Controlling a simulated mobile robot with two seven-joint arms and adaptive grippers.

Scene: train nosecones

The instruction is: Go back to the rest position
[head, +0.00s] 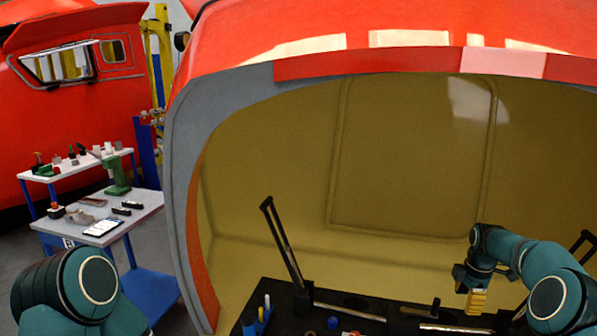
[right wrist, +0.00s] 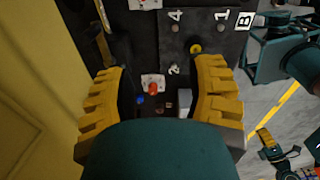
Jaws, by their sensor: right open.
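My right gripper (head: 477,302) is in front of the open red nosecone (head: 380,55), above the dark work table at its foot. Its yellow fingers are wide apart in the right wrist view (right wrist: 160,90), with nothing held between them. Below them in that view, an orange-red piece (right wrist: 153,88) lies on a white patch, beside a small blue piece (right wrist: 140,99). My left arm shows only as a teal link at the lower left of the head view. A yellow-fingered gripper (right wrist: 283,148), seemingly my left one, shows at the right wrist view's lower right; its opening is unclear.
The dark table (head: 370,307) carries a tilted black bar (head: 281,243), tools and small coloured pieces. A tool cart (head: 140,213) stands at the left, with a yellow post behind it. The nosecone's curved rim arches over the table and right arm.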

